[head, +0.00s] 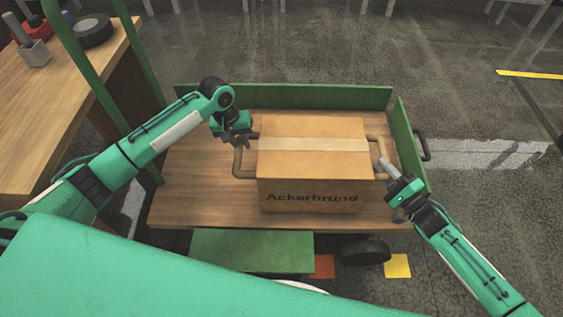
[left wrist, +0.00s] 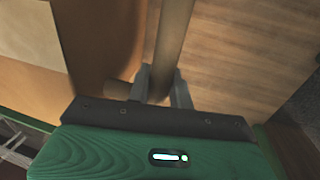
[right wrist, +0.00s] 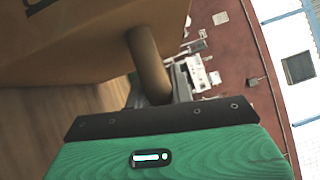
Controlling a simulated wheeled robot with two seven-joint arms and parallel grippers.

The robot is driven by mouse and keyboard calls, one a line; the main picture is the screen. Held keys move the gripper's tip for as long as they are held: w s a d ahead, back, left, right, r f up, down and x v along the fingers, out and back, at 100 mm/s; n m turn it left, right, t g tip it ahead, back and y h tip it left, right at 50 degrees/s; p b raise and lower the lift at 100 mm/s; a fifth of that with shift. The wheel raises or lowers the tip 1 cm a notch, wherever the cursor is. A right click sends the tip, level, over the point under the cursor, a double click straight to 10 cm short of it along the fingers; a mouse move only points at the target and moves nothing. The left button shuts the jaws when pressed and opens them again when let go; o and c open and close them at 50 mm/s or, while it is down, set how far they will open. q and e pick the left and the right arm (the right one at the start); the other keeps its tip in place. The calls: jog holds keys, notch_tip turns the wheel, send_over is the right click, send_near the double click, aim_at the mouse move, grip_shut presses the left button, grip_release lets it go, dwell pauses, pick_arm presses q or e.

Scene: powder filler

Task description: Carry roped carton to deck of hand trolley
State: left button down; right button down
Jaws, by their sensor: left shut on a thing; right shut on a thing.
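The roped carton (head: 315,165) is a brown box with a pale tape strip and "Ackerbrund" on its front. It is over the wooden deck (head: 190,195) of the hand trolley, inside the green side boards; whether it touches the deck is hard to tell. My left gripper (head: 240,142) is shut on the carton's left rope handle (head: 240,163), which also shows in the left wrist view (left wrist: 172,45). My right gripper (head: 390,172) is shut on the right rope handle (head: 377,146), also seen in the right wrist view (right wrist: 150,65). The carton looks upright.
Green boards edge the deck at the back (head: 290,97) and right (head: 410,145). Green trolley posts (head: 90,70) rise at the left. A wooden workbench (head: 75,90) at the left holds a black tape roll (head: 93,31) and tools. Deck left of the carton is bare.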

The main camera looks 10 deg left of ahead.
pick_arm(q)
jog(key=shift+w, duration=0.15)
pick_arm(e)
jog(key=shift+w+r, duration=0.1)
pick_arm(q)
jog(key=c, duration=1.6)
grip_release()
jog(key=shift+a+f, duration=0.1)
jog(key=shift+f, duration=0.15)
pick_arm(e)
jog(key=c, duration=1.6)
grip_release()
jog(key=shift+f, duration=0.3)
pick_arm(q)
jog(key=o, duration=0.3)
jog(key=shift+s+r, duration=0.1)
jog(key=shift+s, duration=0.1)
pick_arm(e)
jog(key=o, duration=0.4)
pick_arm(q)
jog(key=shift+o, duration=0.2)
pick_arm(e)
jog(key=shift+s, duration=0.2)
pick_arm(q)
notch_tip(320, 180, up, 12)
jog(key=a, duration=0.2)
jog(key=shift+s, duration=0.25)
pick_arm(e)
jog(key=v, duration=1.2)
